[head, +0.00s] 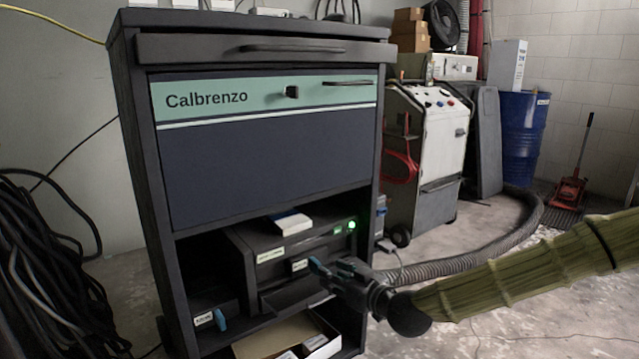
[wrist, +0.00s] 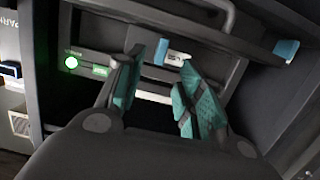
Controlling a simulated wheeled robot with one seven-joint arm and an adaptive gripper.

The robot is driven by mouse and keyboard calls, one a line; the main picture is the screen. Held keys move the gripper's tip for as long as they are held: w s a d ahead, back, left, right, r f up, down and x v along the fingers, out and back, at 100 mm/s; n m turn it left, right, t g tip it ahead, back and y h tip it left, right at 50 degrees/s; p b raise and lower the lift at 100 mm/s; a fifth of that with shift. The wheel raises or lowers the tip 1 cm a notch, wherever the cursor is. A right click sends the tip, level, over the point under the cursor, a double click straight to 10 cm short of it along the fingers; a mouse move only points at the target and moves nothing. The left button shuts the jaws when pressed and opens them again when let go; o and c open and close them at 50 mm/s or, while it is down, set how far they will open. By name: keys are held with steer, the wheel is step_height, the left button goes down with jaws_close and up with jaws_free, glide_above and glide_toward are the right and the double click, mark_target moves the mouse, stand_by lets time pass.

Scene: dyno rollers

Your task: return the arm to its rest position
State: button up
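My gripper (head: 318,268) is at the end of my arm, which reaches in from the right edge of the head view in an olive sleeve. It is in front of the dark device (head: 285,243) in the cabinet's open shelf. In the wrist view my gripper (wrist: 160,75) has its two teal fingers apart with nothing held between them. The device's front panel shows beyond the fingers, with a lit green light (wrist: 70,63). I cannot tell whether a fingertip touches the device.
The dark Calbrenzo cabinet (head: 260,165) stands close in front. An open box (head: 285,340) sits low in it. A grey hose (head: 450,265) runs across the floor behind my arm. A grey machine (head: 425,150) and blue barrel (head: 522,135) stand behind. Black cables (head: 45,270) hang at left.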

steer(key=v, duration=0.5)
steer(key=s+f+m+g+h+p, duration=0.1)
steer(key=s+f+g, duration=0.1)
steer(key=s+f, duration=0.55)
steer(key=s+d+f+m+g+h, duration=0.1)
steer(key=s+f+g, duration=0.25)
steer(key=f, duration=0.65)
steer(key=s+f+m+g+h+p, duration=0.1)
steer(key=s+f+m, duration=0.1)
steer(key=s+f, duration=0.55)
steer(key=s+d+f+m+g+h+p, duration=0.1)
steer(key=s+d+f+g+h, duration=0.1)
steer(key=s+d+f, duration=0.45)
steer(key=s+d+f+m+g+h, duration=0.1)
steer(key=s+d+f+g+h, duration=0.15)
steer(key=s, duration=0.65)
steer(key=s+d+f+m+g+h+p, duration=0.1)
steer(key=s+d+f+m+g+h, duration=0.1)
steer(key=s+d+f, duration=0.5)
step_height(320, 180, up, 39)
steer(key=s+a+p, duration=0.1)
steer(key=p, duration=3.6)
steer(key=shift+p, duration=0.3)
steer(key=shift+a, duration=0.1)
